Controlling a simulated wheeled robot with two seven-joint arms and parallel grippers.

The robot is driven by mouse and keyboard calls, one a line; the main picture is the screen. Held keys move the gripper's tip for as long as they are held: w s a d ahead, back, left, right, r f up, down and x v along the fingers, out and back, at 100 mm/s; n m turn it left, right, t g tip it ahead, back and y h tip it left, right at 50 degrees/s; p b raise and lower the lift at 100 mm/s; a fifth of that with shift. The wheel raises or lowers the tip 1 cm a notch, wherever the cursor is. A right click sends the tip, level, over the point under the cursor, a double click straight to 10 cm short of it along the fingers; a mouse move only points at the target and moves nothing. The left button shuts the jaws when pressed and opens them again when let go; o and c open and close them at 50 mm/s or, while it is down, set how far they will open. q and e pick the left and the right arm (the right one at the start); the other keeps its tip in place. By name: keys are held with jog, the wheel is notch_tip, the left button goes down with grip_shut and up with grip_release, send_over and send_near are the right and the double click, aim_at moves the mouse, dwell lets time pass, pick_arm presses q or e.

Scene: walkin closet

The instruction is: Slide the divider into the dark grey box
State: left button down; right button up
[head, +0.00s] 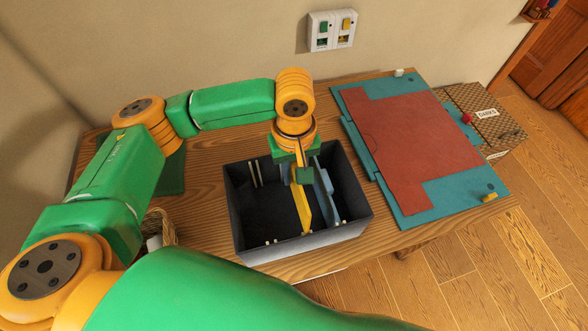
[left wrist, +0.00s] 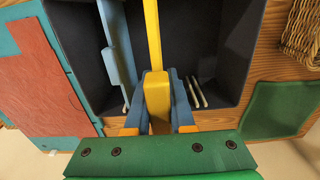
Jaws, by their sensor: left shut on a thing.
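The dark grey box (head: 240,225) stands open on the wooden table, with pairs of pale ribs on its inner walls. My left gripper (head: 303,178) is over the box and shut on the yellow divider (head: 303,210). The divider is upright, with its lower part inside the box; whether it sits between ribs or touches the floor I cannot tell. The left wrist view shows the divider (left wrist: 157,90) between the fingers of the gripper (left wrist: 158,108). A grey-blue panel (head: 323,190) stands inside the box, right of the divider. My right gripper is out of view.
A teal board with a red sheet (head: 410,145) lies right of the box. A patterned box (head: 485,115) stands beyond it. A wicker basket (head: 160,228) and a green mat (head: 172,178) are at the left. The wall with a switch plate (head: 332,30) is behind.

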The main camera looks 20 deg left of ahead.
aim_at(294, 195)
pick_arm(q)
jog(key=shift+f+b, duration=0.9)
jog(key=shift+f, duration=1.55)
jog(key=shift+f+b, duration=0.85)
jog(key=shift+f, duration=1.6)
jog(key=shift+f, duration=0.1)
jog(key=shift+f+p, duration=0.1)
jog(key=shift+p, duration=0.2)
jog(key=shift+f, duration=0.2)
